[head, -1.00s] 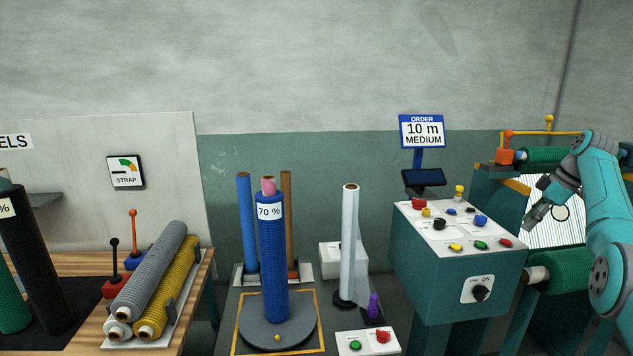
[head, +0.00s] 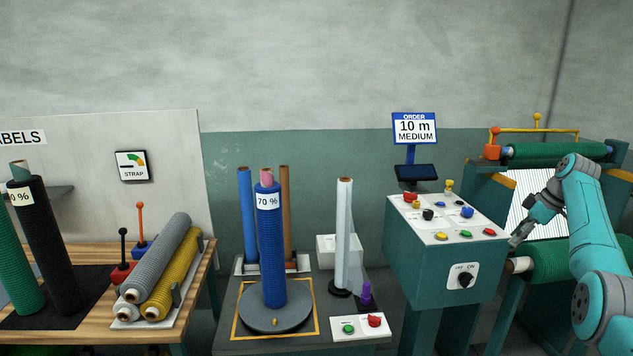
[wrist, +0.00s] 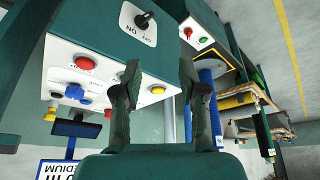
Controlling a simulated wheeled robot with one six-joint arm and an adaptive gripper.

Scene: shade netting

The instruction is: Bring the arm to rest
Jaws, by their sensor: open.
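My gripper (head: 516,241) hangs at the right in the head view, just right of the control box (head: 440,280). In the wrist view my gripper (wrist: 163,72) is open, its two dark fingers apart with nothing between them. The control box also shows in the wrist view (wrist: 95,20), beyond and left of the fingers. I cannot tell the exact gap between the fingers and the box. My teal arm (head: 590,225) is bent in front of the netting machine.
The machine's green roll (head: 560,258) lies behind my arm. A blue roll (head: 271,240) labelled 70 % stands on a grey turntable (head: 255,318). A clear film roll (head: 344,225) stands beside it. The order sign (head: 414,129) reads 10 m medium. Rolls lie on the wooden table (head: 200,290) at left.

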